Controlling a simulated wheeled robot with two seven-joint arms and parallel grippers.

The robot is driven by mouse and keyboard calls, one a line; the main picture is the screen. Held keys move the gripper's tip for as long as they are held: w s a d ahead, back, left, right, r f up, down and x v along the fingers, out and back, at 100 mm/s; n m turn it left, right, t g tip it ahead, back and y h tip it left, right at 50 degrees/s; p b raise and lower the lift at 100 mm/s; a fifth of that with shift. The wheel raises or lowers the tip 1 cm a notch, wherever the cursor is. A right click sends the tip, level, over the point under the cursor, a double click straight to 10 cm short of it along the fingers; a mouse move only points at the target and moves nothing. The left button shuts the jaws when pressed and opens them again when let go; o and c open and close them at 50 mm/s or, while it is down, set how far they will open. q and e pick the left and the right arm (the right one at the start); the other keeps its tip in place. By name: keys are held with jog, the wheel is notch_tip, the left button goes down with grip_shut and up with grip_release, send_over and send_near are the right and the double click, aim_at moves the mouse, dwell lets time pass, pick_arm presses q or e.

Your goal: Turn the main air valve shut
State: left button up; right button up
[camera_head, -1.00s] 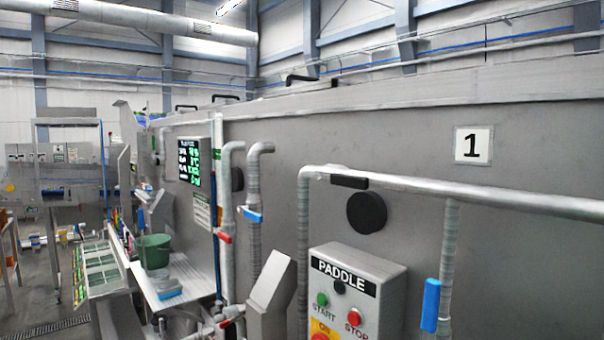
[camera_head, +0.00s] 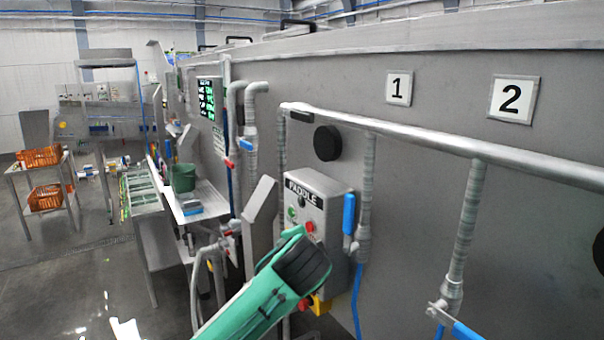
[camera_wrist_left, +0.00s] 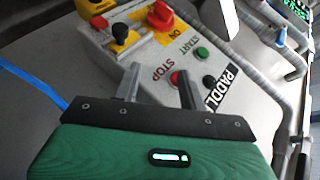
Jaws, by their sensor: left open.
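Several lever valves show on the tank's pipes, and I cannot tell which is the main air valve. One upright blue lever (camera_head: 349,214) is on a drop pipe right of the PADDLE box (camera_head: 316,205). Another blue lever (camera_head: 462,330) is angled at the bottom right. Farther left are a small blue lever (camera_head: 246,145) and a red lever (camera_head: 229,164). My left gripper (camera_head: 303,266) is in front of the PADDLE box's lower part. In the left wrist view its two fingers (camera_wrist_left: 158,85) are apart and empty, over the box face near the STOP button. My right gripper is not in view.
A long grey pipe (camera_head: 450,148) runs along the tank wall under labels 1 and 2. A yellow-and-red switch (camera_wrist_left: 120,30) projects from the PADDLE box. Open floor lies at left.

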pick_arm(q)
notch_tip(320, 180, up, 15)
jog(key=s+d+m+t+y, duration=0.2)
jog(key=t, duration=0.1)
jog(key=t+y+p, duration=0.1)
jog(key=t+y, duration=0.1)
send_near(304, 115)
jog(key=shift+m+h, duration=0.3)
jog(key=p+x, duration=0.7)
jog(key=x, duration=0.3)
jog(key=shift+a, duration=0.2)
jog(key=shift+x, duration=0.8)
jog(key=shift+f, duration=0.25)
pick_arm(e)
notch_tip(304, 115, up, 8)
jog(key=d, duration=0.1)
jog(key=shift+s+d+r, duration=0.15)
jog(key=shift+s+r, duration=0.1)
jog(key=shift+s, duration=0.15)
pick_arm(q)
grip_shut()
